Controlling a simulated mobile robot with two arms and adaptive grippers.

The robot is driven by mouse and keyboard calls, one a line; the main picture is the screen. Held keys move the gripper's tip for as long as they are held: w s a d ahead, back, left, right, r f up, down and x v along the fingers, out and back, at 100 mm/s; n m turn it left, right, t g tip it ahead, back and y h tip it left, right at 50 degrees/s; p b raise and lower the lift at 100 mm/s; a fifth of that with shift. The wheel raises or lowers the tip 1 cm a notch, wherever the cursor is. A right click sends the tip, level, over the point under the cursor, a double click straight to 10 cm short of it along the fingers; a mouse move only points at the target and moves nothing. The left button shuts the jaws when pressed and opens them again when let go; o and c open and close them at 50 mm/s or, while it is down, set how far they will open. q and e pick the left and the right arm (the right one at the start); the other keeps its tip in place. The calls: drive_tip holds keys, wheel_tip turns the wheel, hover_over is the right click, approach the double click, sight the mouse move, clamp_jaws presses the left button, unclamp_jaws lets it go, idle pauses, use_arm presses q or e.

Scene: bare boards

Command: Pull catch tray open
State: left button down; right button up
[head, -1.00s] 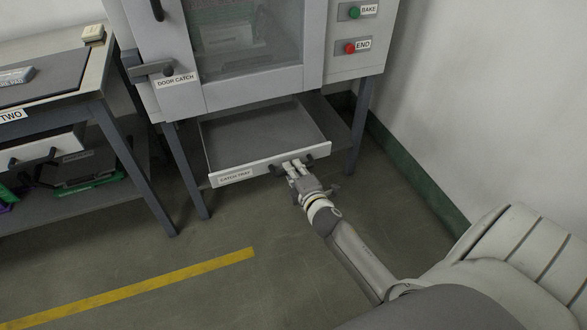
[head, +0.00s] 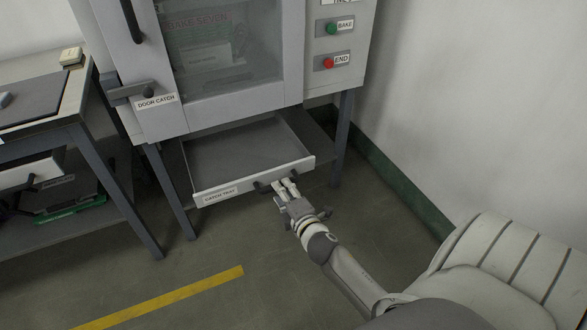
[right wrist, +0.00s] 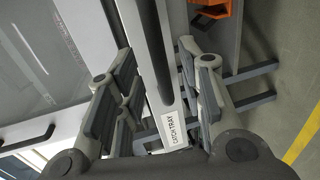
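The catch tray (head: 235,150) is a shallow grey drawer under the oven. It is pulled out, its empty inside in view, with a white label on its front. Its dark bar handle (head: 262,187) is on the right part of the front. My right gripper (head: 285,186) is at this handle, in front of the tray. In the right wrist view its fingers (right wrist: 158,92) are spread apart, with the dark handle bar (right wrist: 152,50) between them and gaps on both sides. The left gripper is in neither view.
The oven (head: 225,60) has a door catch lever and green and red buttons. A workbench (head: 72,108) with a lower shelf stands at left. A white wall (head: 470,90) is close on the right. The floor in front is clear, with a yellow line (head: 160,300).

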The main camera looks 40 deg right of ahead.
drive_tip(key=v, duration=0.8)
drive_tip(key=shift+s, duration=0.2)
